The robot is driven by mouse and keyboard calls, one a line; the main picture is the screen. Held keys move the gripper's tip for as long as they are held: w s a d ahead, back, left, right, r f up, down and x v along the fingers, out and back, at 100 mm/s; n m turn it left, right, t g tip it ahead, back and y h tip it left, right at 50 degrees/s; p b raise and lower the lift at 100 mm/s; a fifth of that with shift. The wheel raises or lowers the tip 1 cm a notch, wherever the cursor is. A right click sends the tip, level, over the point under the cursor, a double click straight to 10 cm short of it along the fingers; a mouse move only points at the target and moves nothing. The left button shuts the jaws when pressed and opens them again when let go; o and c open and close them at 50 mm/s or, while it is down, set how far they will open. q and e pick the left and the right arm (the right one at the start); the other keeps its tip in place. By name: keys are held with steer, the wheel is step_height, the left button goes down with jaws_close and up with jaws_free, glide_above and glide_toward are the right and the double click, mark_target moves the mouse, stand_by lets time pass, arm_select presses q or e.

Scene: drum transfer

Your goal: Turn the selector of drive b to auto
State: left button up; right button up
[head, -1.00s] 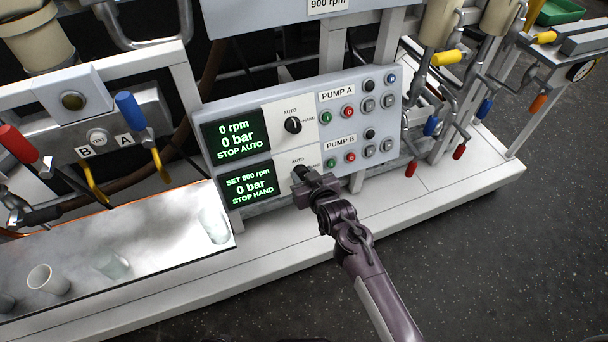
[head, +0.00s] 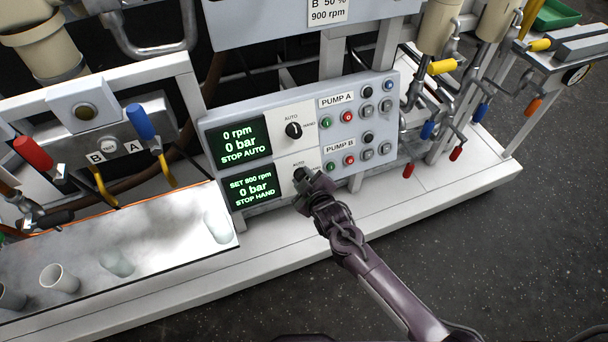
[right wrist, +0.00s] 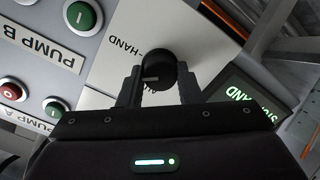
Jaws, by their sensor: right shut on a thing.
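The panel (head: 292,214) has two black selector knobs. The lower selector (right wrist: 158,58), in the PUMP B row, is the one for drive b; in the head view it is mostly covered by my right gripper (head: 305,184). In the right wrist view my right gripper's fingers (right wrist: 160,84) stand on either side of this knob and are shut on it. A pale mark shows on the knob; the AUTO label is mostly hidden behind the gripper. My left gripper is not in view.
The upper selector (head: 293,130) for pump A sits above, with its display (head: 240,144) reading STOP AUTO. Several push buttons (head: 348,117) lie right of the knobs. A tray (head: 165,238) with cups is at left. Dark open floor (head: 480,250) lies at right.

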steer(key=n+p, duration=0.1)
steer(key=n, duration=0.2)
steer(key=shift+n, duration=0.4)
steer(key=n, duration=0.3)
steer(key=shift+f+p, duration=0.1)
steer(key=shift+p, duration=0.3)
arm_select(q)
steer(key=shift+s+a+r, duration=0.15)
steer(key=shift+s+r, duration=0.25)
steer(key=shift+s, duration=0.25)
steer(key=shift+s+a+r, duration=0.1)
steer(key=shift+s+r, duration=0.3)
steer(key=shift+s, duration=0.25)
arm_select(e)
steer(key=shift+s+n+t, duration=0.1)
steer(key=shift+n+t, duration=0.2)
steer(key=shift+n, duration=1.4)
arm_select(q)
steer(key=shift+p, duration=0.3)
arm_select(e)
steer(key=o, duration=1)
steer(key=shift+a, duration=0.1)
steer(key=shift+c, duration=0.2)
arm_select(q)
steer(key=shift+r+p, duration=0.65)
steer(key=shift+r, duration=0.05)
arm_select(e)
steer(key=v, duration=0.7)
steer(key=shift+s, duration=0.4)
